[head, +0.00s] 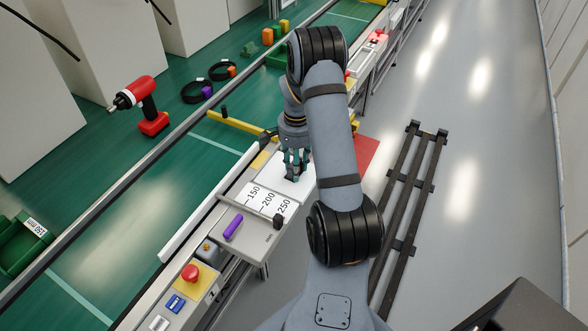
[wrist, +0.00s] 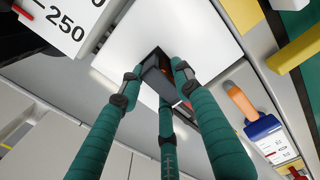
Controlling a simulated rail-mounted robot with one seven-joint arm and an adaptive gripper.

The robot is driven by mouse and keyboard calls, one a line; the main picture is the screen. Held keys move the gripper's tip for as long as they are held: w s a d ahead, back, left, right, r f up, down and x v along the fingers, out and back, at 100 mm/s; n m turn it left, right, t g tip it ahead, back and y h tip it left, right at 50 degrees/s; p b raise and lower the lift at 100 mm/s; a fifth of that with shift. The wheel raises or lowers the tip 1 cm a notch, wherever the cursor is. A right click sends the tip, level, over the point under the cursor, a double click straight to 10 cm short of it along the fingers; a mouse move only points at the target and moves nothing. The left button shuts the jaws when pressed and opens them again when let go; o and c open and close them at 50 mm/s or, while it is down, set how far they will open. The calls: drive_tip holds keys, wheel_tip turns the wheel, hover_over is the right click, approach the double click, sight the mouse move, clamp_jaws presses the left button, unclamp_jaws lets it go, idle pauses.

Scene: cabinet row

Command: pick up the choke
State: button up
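My gripper (head: 297,172) has green fingers with dark tips and points down over a white plate on the bench beside the conveyor. In the wrist view my gripper (wrist: 160,85) has its three fingers around a small dark grey block (wrist: 156,76), which may be the choke. A little orange-red shows beside the block, behind the right finger. The fingertips are very close to the block, but I cannot tell whether they press on it. The block stands over or on the white plate (wrist: 215,32).
A plate marked 150, 200, 250 (head: 256,206) and a tray with a purple piece (head: 233,227) lie nearer me. In the wrist view a blue item with an orange handle (wrist: 265,132) lies at right. A yellow bar (head: 238,127) and a red drill (head: 143,102) lie beyond.

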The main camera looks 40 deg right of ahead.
clamp_jaws()
drive_tip(key=shift+r, duration=0.15)
